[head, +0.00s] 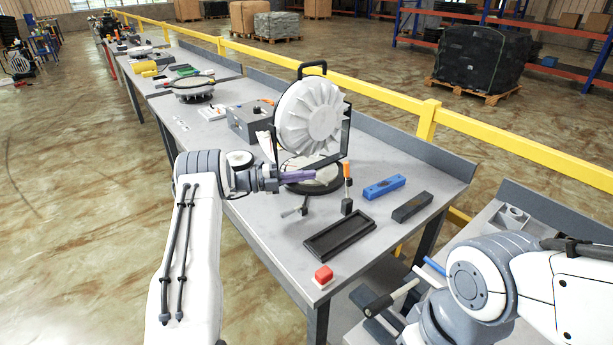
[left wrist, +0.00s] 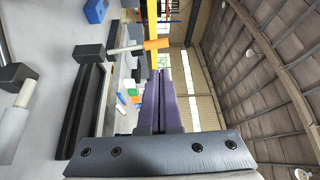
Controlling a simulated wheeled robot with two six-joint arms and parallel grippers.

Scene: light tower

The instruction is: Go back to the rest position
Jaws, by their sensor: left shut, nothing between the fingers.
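My left gripper (head: 312,175) has purple fingers, pressed together and empty. In the head view it overlaps the front of the light tower's round dark base; I cannot tell if they touch. The fingers (left wrist: 160,75) also show closed in the left wrist view. The light tower's white ribbed round lamp (head: 310,118) stands upright in a black frame with a top handle, above my left gripper.
The grey table (head: 285,245) holds a black tray (head: 338,238), a blue block (head: 384,187), a dark block (head: 412,207), an orange-handled tool (head: 347,172) and a red button (head: 323,275). A grey box (head: 250,122) stands behind. A yellow rail (head: 427,120) runs beyond. Floor at left is clear.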

